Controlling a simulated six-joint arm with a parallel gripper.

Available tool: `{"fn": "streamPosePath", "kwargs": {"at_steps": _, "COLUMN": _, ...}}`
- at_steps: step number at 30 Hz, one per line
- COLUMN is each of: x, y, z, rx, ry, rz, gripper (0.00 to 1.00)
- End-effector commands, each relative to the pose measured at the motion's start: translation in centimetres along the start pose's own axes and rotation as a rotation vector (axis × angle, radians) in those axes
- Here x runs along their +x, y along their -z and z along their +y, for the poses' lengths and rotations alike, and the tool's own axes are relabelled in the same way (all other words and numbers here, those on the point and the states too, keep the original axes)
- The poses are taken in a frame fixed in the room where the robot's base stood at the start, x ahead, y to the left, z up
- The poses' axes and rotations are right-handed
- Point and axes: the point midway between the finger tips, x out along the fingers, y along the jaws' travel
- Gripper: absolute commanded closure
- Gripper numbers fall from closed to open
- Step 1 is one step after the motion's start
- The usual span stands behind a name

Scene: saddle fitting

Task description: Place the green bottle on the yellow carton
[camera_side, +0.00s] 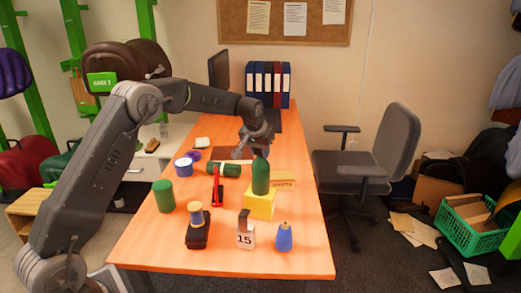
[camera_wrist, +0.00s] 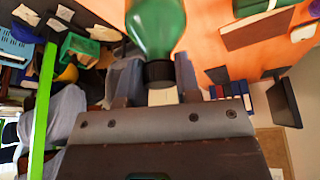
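The green bottle (camera_side: 261,177) is upright over the yellow carton (camera_side: 260,206), its base at the carton's top face. I cannot tell whether its weight rests there. My gripper (camera_side: 259,146) is at the top of the bottle in the side view. The carton does not show clearly in the wrist view.
A calendar block (camera_side: 245,236) and a blue bottle (camera_side: 284,237) stand in front of the carton. A red stapler-like object (camera_side: 217,187) and a dark green cylinder (camera_side: 223,170) are to its left. The front right tabletop is clear.

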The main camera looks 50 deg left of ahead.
Motion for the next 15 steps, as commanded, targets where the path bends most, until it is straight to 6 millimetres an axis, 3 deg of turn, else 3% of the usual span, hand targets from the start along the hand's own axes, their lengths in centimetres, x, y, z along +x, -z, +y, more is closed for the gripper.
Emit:
{"fn": "streamPosePath", "kwargs": {"at_steps": 8, "x": 0.01, "y": -0.01, "z": -0.01, "rx": 0.0, "ry": 0.0, "rz": 0.0, "gripper": 0.44}}
{"fn": "streamPosePath", "kwargs": {"at_steps": 15, "x": -0.07, "y": 0.03, "z": 0.0, "rx": 0.0, "ry": 0.0, "rz": 0.0, "gripper": 0.44}}
